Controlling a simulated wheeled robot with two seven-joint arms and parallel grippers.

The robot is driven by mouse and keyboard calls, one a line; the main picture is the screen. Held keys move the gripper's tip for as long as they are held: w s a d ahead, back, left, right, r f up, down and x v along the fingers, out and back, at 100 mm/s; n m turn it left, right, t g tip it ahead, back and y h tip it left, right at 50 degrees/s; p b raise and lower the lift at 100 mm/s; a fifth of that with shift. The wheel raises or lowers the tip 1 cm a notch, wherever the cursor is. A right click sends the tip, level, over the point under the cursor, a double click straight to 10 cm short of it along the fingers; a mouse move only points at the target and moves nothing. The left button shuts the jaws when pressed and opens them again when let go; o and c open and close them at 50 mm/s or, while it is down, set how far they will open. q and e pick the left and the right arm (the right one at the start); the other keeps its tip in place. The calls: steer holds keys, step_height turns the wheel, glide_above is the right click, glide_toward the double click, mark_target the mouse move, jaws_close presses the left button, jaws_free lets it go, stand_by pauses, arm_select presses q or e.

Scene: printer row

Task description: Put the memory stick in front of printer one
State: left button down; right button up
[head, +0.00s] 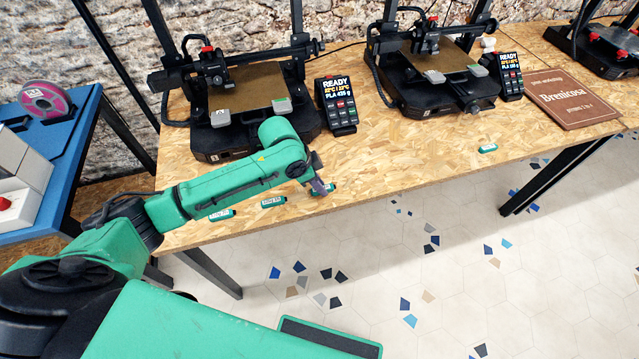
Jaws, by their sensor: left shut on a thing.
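My left gripper (319,186) points down at the front edge of the wooden table and is shut on a small green memory stick (331,187), which it partly hides. The stick is at or very near the tabletop; I cannot tell if it touches. Two more green sticks with white labels, one (273,201) and another (221,213), lie to the left along the front edge. Another green stick (488,149) lies farther right, in front of the middle printer (432,75). The left printer (240,105) stands behind my arm. My right gripper is out of view.
A display unit (337,104) stands right of the left printer, and another (509,76) beside the middle one. A brown board (572,97) lies to the right, near a third printer (610,45). A blue table (60,150) with a filament spool (44,101) is at left. The tabletop (410,145) before the middle printer is mostly clear.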

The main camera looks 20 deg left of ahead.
arm_select(q)
steer(key=c, duration=0.8)
jaws_free()
steer(key=shift+o, duration=0.2)
steer(key=v, duration=1.2)
steer(key=shift+d, duration=0.15)
